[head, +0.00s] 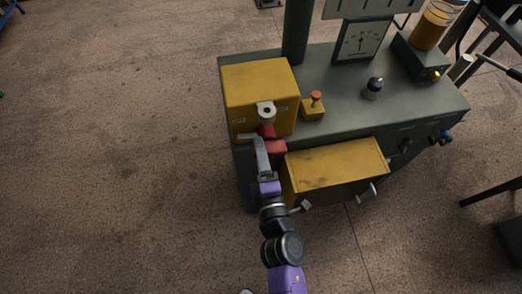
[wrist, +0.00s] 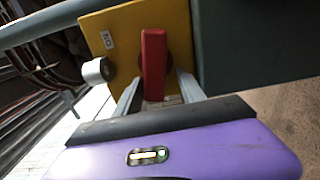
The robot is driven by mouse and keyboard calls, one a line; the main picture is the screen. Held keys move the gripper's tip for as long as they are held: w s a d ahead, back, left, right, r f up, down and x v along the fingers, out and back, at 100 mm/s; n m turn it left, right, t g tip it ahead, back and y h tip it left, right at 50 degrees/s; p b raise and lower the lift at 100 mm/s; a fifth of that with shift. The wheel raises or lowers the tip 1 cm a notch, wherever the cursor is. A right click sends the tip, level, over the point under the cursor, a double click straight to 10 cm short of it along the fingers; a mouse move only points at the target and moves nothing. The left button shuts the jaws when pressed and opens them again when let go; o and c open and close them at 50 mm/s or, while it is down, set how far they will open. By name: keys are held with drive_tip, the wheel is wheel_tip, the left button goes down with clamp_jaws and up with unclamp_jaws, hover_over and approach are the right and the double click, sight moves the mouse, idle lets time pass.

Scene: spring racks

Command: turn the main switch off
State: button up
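The main switch is a red handle (wrist: 153,60) on the yellow face of a box (head: 260,85) at the left end of the grey machine bench. A small gap shows at the right finger; contact on the left cannot be told.
A pale round fitting (head: 266,110) juts from the box above the switch. A small yellow box with an orange knob (head: 315,99) stands to its right. A yellow-topped drawer (head: 335,165) sticks out close to the right of my arm. The floor at left is clear.

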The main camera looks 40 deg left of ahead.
drive_tip(key=v, duration=0.7)
drive_tip(key=shift+s+d, duration=0.15)
drive_tip(key=shift+d, duration=0.15)
drive_tip(key=shift+d+f, duration=0.1)
drive_tip(key=shift+f, duration=0.3)
drive_tip(key=c, duration=0.6)
drive_tip(key=w+d+r+m+t+b, duration=0.1)
drive_tip(key=r+m, duration=0.1)
drive_tip(key=w+d+r+m+t+h+b, duration=0.1)
drive_tip(key=w+d+r+m+t, duration=0.1)
drive_tip(key=r+m, duration=0.1)
drive_tip(key=shift+w+d+r+m+h+b, duration=0.3)
drive_tip(key=shift+r+b, duration=0.05)
drive_tip(key=shift+b, duration=0.05)
clamp_jaws()
drive_tip(key=d+r+m+g+h+b, duration=0.1)
drive_tip(key=d+r+m+h+b, duration=0.3)
drive_tip(key=m, duration=0.7)
drive_tip(key=s+a+r+m+g+y+p, duration=0.2)
drive_tip(key=s+a+m+g+y, duration=0.15)
drive_tip(key=s, duration=0.25)
drive_tip(key=w+a+f+p, duration=0.1)
drive_tip(key=w+a+f, duration=0.4)
drive_tip(key=a, duration=0.4)
drive_tip(key=shift+f+g, duration=0.45)
drive_tip(key=shift+f, duration=0.35)
